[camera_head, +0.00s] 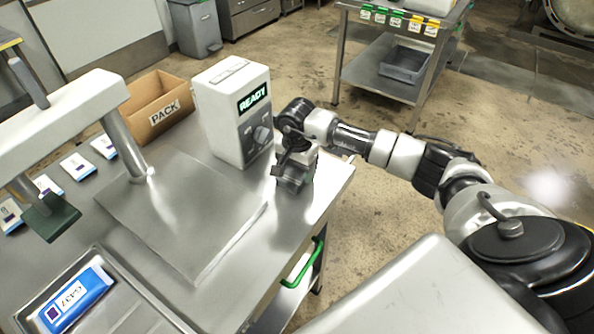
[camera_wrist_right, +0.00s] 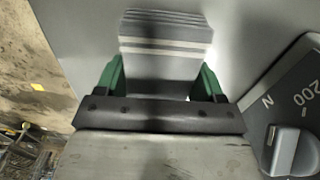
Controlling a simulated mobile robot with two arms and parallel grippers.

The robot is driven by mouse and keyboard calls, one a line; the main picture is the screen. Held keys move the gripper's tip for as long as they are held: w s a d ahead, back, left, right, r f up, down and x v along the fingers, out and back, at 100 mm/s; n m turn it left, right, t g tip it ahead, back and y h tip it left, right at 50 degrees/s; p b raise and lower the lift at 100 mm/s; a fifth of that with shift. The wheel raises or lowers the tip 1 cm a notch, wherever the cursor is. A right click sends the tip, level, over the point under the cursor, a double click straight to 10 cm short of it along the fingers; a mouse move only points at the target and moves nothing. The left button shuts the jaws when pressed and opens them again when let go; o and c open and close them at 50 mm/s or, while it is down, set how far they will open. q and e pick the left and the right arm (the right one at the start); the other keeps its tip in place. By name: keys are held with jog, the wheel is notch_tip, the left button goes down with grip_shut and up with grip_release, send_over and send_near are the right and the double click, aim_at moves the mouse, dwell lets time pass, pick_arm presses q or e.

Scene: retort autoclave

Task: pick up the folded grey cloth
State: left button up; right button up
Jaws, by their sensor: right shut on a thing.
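The folded grey cloth (camera_wrist_right: 166,36), with pale stripes and layered folds, shows in the right wrist view between the two green fingers of my right gripper (camera_wrist_right: 162,64). The gripper is shut on it. In the head view my right gripper (camera_head: 292,180) is low over the steel table's right end, beside the white control box. The gripper hides the cloth there, and I cannot tell whether the cloth still touches the table. My left gripper is not in view.
The white READY box (camera_head: 222,122) stands close left of my right gripper; its knob (camera_wrist_right: 290,150) is near in the wrist view. A PACK carton (camera_head: 158,108), a white press (camera_head: 60,118) and a tray with a blue pouch (camera_head: 75,300) occupy the left. The steel table (camera_head: 325,180) ends just right.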

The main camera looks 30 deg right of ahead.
jog(key=shift+r, duration=0.1)
notch_tip(320, 180, up, 4)
jog(key=shift+d+r+b, duration=0.1)
jog(key=shift+b, duration=0.65)
jog(key=s+d+r+b, duration=0.2)
jog(key=s+r, duration=0.4)
jog(key=s, duration=0.5)
jog(key=shift+s+d+r, duration=0.15)
jog(key=shift+d+r, duration=0.15)
jog(key=shift+d, duration=0.1)
